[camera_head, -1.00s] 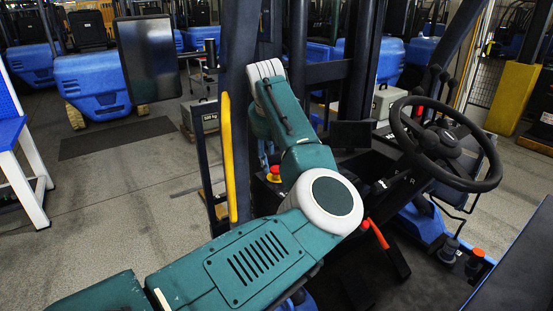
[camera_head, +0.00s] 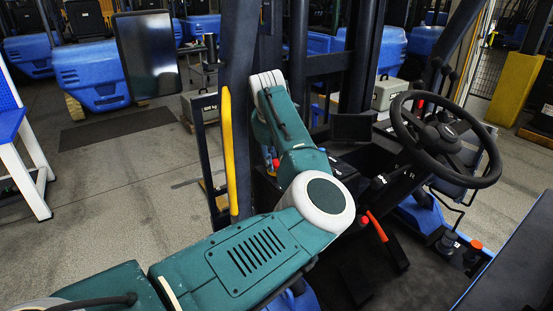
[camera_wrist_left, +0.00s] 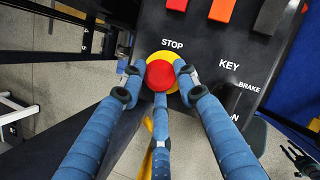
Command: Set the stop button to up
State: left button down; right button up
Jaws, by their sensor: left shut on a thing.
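The stop button is a red round cap on a yellow ring, beside the word STOP on a black panel. In the left wrist view the stop button (camera_wrist_left: 160,73) sits between the fingers of my left gripper (camera_wrist_left: 158,84). The blue fingers are shut on it, two at its sides and one at its near edge. In the head view a small red part of the stop button (camera_head: 277,162) shows beside my green left arm, which hides most of the gripper. I cannot tell whether the button is up or down. My right gripper is in neither view.
The steering wheel (camera_head: 445,140) is right of my arm. A yellow handle (camera_head: 229,150) on a dark post stands close on its left.

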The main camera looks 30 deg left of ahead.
pick_arm(q)
jog(key=shift+w+a+r+b, duration=0.15)
jog(key=shift+r+b, duration=0.35)
jog(key=shift+r, duration=0.75)
jog(key=c, duration=1.3)
grip_release()
jog(key=shift+o, duration=0.2)
jog(key=shift+s, duration=0.2)
jog(key=v, duration=1.2)
jog(key=shift+s+f, duration=0.1)
